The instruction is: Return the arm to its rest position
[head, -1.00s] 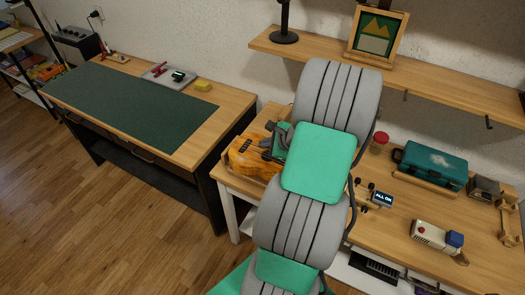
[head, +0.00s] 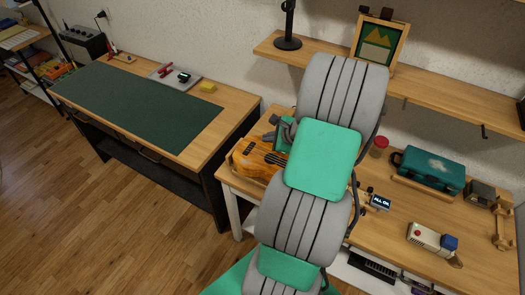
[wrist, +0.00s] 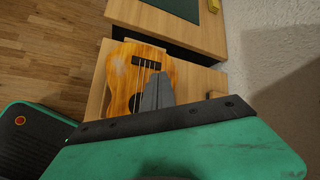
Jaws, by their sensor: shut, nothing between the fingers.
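My arm (head: 297,213), grey with green panels, rises through the middle of the head view, in front of the right workbench. My gripper (wrist: 158,88) shows in the wrist view with its grey fingers together and nothing between them. It appears above or in front of the orange-brown ukulele (wrist: 134,76), apart from it as far as I can tell. In the head view the gripper is mostly hidden behind my arm, beside the ukulele (head: 258,158).
The ukulele lies on the right workbench (head: 400,225), with a teal case (head: 428,169), a red-lidded jar (head: 379,147) and a small display (head: 380,202). A wall shelf (head: 440,84) overhangs it. The left bench carries a green mat (head: 135,112). The wooden floor (head: 110,220) is open.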

